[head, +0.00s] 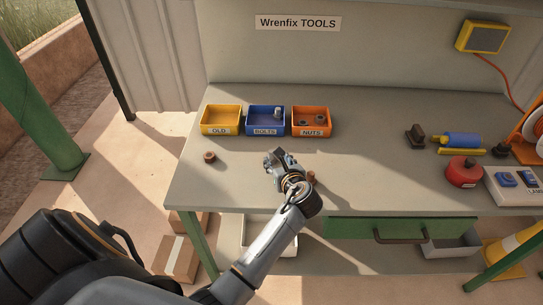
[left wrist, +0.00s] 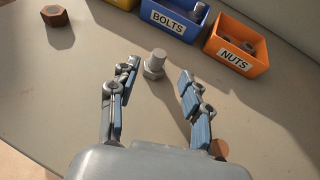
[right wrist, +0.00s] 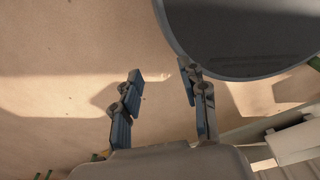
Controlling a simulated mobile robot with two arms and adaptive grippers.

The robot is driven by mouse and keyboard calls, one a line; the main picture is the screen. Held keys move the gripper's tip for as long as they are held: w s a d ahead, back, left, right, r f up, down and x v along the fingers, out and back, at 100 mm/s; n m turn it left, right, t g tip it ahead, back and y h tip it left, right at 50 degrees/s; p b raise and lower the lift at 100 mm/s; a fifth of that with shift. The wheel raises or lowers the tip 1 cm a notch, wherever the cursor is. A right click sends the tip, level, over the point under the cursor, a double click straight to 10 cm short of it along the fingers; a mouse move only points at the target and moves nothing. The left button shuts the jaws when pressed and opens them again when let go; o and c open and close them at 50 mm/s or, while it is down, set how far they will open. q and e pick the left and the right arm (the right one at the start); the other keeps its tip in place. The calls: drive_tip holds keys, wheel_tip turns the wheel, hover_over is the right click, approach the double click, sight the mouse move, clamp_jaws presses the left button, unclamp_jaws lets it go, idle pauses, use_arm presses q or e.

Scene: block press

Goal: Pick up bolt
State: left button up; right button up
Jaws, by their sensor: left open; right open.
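A silver bolt (left wrist: 154,64) stands upright on its head on the worktop, between and just beyond the fingertips in the left wrist view. In the head view I cannot make it out clearly behind the gripper. My left gripper (head: 277,159) is open and low over the worktop, in front of the bins; its fingers also show in the left wrist view (left wrist: 158,72), apart from the bolt on both sides. My right gripper (right wrist: 163,75) is open and empty over the floor, away from the worktop.
Yellow OLD bin (head: 221,120), blue BOLTS bin (head: 265,120) and orange NUTS bin (head: 311,122) stand behind. A rusty nut (head: 210,157) lies left, another brown piece (head: 311,178) by my left wrist. A red round object (head: 462,172) and tools stand right; mid-worktop is clear.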

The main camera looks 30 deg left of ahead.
sight(271, 151)
use_arm(q)
drive_tip(key=x, duration=0.2)
drive_tip(key=shift+w+a+f, duration=0.15)
drive_tip(key=shift+a, duration=0.05)
drive_tip(key=shift+w+a+f, duration=0.1)
drive_tip(key=shift+w+a, duration=0.05)
drive_tip(key=shift+a, duration=0.05)
drive_tip(key=x, duration=0.4)
drive_tip(key=shift+a+p, duration=0.1)
drive_tip(key=shift+p, duration=0.25)
drive_tip(key=shift+w+a+f, duration=0.2)
drive_tip(key=shift+w, duration=0.05)
drive_tip(key=shift+s+r, duration=0.1)
drive_tip(key=shift+c, duration=0.6)
clamp_jaws()
use_arm(e)
drive_tip(key=shift+w+a+r, duration=0.25)
drive_tip(key=shift+a+r, duration=0.1)
drive_tip(key=shift+r, duration=0.05)
